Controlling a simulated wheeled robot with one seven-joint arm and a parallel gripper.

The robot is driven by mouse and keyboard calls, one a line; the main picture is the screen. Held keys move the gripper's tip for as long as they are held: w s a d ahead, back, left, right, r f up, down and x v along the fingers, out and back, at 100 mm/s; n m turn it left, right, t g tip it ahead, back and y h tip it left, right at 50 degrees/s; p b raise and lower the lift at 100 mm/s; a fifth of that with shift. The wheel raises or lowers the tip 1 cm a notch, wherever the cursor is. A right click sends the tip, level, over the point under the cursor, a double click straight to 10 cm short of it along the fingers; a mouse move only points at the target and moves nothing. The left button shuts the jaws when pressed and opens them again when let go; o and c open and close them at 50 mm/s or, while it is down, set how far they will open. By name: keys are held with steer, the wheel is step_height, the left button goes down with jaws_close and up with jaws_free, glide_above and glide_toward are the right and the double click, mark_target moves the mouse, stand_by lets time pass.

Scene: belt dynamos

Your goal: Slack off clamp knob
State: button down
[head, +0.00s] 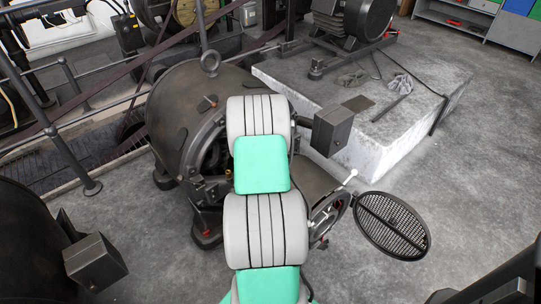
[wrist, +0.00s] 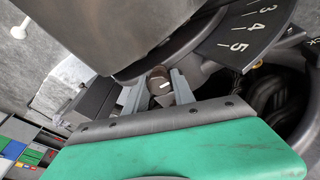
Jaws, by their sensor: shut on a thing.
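The clamp knob (wrist: 160,87), a small dark brown cylinder with a white mark on it, shows in the wrist view between the two grey fingers of my gripper (wrist: 158,92). The fingers are shut on its sides. The knob's base is hidden by the dark metal above and by my gripper's body. A dark scale plate (wrist: 245,35) with white numbers 3, 4 and 5 lies to the upper right of it. In the head view my arm covers the gripper and the knob. The dark dynamo (head: 185,110) stands behind my arm there.
A round mesh cover (head: 392,224) stands open on the dynamo's right, near a white-tipped handle (head: 349,177). A box (head: 333,130) juts out beside my arm. A concrete plinth (head: 390,125) is behind. A railing (head: 75,155) runs at left.

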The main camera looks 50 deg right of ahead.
steer(key=c, duration=1.4)
jaws_free()
steer(key=shift+s, duration=0.1)
steer(key=shift+o, duration=0.2)
steer(key=p+v, duration=0.1)
steer(key=v, duration=0.6)
steer(key=shift+r, duration=0.4)
steer(key=shift+a, duration=0.1)
